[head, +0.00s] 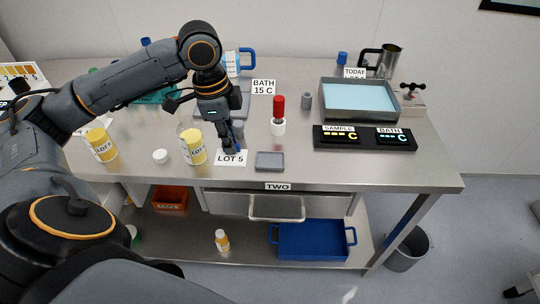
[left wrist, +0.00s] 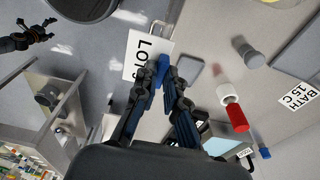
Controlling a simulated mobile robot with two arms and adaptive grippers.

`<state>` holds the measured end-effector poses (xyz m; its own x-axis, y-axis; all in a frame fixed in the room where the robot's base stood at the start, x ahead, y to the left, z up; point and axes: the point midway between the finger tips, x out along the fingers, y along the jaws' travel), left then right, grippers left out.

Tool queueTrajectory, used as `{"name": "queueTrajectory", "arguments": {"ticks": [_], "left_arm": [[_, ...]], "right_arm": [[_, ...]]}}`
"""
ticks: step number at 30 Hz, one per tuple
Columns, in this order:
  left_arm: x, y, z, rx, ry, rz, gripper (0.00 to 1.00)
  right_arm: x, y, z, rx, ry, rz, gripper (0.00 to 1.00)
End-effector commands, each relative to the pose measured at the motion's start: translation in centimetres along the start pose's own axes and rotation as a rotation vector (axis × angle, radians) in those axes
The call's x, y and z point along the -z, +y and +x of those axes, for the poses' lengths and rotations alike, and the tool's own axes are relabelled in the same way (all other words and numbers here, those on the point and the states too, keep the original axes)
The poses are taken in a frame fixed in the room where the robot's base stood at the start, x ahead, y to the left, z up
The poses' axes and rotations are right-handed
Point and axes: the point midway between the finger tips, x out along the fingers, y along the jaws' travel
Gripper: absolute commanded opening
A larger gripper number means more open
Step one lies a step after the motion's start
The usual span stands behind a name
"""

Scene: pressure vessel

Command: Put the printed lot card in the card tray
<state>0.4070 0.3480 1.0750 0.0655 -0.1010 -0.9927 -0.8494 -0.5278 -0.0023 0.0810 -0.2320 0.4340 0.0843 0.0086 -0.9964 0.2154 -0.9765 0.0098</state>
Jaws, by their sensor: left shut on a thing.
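The printed lot card, a white card reading LOT 5 (head: 231,159), is at the tips of my left gripper (head: 236,148), near the front of the bench. In the left wrist view the lot card (left wrist: 137,58) is at the fingertips of my left gripper (left wrist: 160,75), shut on it. A blue piece shows between the fingers. The card tray looks to be the small grey tray (head: 270,161), just right of the card and empty; it also shows in the left wrist view (left wrist: 191,70). My right gripper (left wrist: 30,38) seems to show small and dark; its jaws are unclear.
A red-topped white item (head: 278,116) stands behind the tray. The display panel (head: 365,138) is to the right. Bench front right is clear.

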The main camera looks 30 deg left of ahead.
Motion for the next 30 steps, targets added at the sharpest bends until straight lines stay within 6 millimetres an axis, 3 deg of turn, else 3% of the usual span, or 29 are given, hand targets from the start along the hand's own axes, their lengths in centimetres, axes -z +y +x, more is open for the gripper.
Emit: {"name": "queueTrajectory", "arguments": {"ticks": [11, 18, 30], "left_arm": [[4.6, -6.3, 3.7, -0.004, 0.004, 0.005, 0.0], [6.3, -9.4, 8.3, -0.004, -0.001, 0.005, 0.0], [6.8, -10.8, 12.2, -0.004, -0.004, 0.006, 0.0]], "right_arm": [[0.7, 1.1, -2.4, -0.013, 0.007, 0.004, 0.85], [0.8, 1.0, -3.2, -0.012, 0.007, 0.003, 0.85], [1.0, -0.1, -4.5, 0.002, 0.009, 0.003, 0.85]]}}
